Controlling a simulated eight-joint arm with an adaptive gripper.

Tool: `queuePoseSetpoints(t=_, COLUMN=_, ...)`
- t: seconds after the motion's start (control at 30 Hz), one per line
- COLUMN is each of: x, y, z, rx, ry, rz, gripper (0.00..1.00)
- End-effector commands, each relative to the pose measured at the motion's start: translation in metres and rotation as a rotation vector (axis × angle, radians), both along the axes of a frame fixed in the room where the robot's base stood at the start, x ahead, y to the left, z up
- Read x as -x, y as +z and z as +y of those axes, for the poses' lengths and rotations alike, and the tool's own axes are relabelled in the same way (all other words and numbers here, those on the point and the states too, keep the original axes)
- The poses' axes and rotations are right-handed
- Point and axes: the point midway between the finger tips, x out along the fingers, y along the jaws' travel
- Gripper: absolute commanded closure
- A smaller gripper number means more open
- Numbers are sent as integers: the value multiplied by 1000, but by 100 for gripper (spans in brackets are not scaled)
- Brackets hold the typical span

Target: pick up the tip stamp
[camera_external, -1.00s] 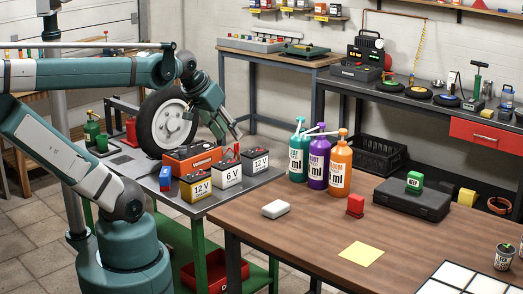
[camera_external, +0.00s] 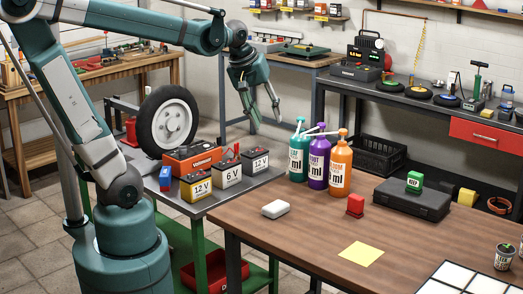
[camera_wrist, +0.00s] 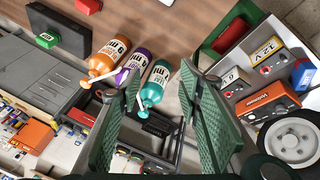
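Two stamp-like blocks are in the external view. A green block (camera_external: 414,181) with a small white label stands on a black case (camera_external: 411,200); its lettering is too small to read surely. A red block (camera_external: 355,206) stands on the wooden table (camera_external: 300,234). I cannot tell which one is the tip stamp. In the wrist view the green block (camera_wrist: 46,40) is upper left and the red block (camera_wrist: 88,5) is at the top edge. My gripper (camera_external: 267,121) is open and empty, high above the area behind the batteries, left of and far from both blocks; the wrist view shows its spread fingers (camera_wrist: 160,92).
Teal (camera_external: 298,155), purple (camera_external: 319,163) and orange (camera_external: 340,166) pump bottles stand on the table between my gripper and the blocks. Batteries (camera_external: 227,171) and a wheel (camera_external: 170,122) are left.

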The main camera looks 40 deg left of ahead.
Motion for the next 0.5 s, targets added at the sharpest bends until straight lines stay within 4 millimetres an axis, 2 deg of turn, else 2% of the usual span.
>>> queuePoseSetpoints(t=0.13, x=-17, y=7, z=-21, rx=35, ry=70, rz=42, gripper=65)
queuePoseSetpoints(t=0.5, x=-52, y=9, z=-73, rx=104, ry=263, rz=150, gripper=65)
